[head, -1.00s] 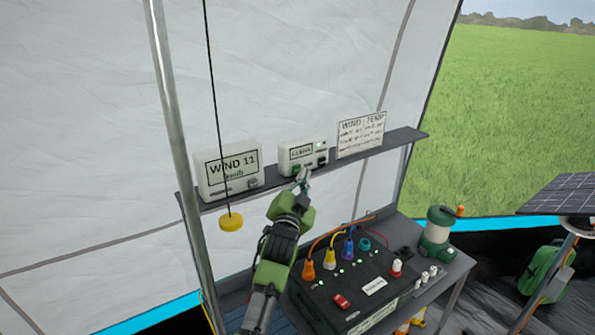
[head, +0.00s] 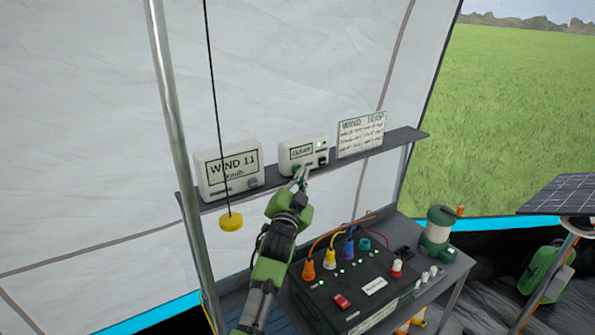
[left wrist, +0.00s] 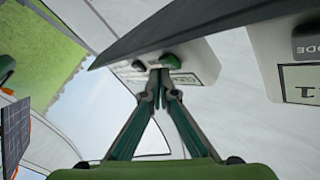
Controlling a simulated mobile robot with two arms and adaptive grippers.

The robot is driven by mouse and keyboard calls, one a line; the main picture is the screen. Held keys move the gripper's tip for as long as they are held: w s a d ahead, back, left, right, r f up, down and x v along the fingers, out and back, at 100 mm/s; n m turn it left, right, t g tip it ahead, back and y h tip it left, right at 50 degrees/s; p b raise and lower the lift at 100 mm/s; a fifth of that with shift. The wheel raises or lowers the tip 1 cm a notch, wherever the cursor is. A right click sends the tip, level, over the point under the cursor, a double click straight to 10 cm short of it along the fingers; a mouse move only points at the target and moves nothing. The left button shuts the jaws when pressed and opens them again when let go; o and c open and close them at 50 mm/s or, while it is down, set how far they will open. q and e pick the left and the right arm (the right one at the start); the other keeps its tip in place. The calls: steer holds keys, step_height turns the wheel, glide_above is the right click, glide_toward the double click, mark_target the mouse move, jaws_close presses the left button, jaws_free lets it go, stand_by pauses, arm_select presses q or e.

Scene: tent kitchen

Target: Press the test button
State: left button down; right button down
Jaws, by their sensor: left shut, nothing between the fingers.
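A small white device (head: 304,149) stands on the grey shelf; its display seems to read "CLEAR". On its front are a green button (head: 296,169), a dark button (head: 322,160) and a lit green light (head: 320,143). No label naming a test button is readable. My left gripper (head: 303,172) is shut and empty, its tips right at the lower front of the device. In the left wrist view the tips are close by the green button (left wrist: 172,61), with the dark button (left wrist: 139,65) to the left. I cannot tell whether they touch. My right gripper is not in view.
A "WIND 11" display box (head: 230,172) stands left on the shelf (head: 385,145), a wind/temp card (head: 361,135) right. A yellow knob (head: 231,221) hangs on a cord in front. Below is a black power box (head: 347,285) with coloured plugs, beside a green-and-white lantern (head: 438,230).

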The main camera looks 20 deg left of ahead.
arm_select(q)
steer(key=shift+w+a, duration=0.3)
steer(key=shift+a, duration=0.05)
stand_by(0.9)
steer(key=shift+s+d, duration=0.6)
steer(key=shift+d, duration=0.1)
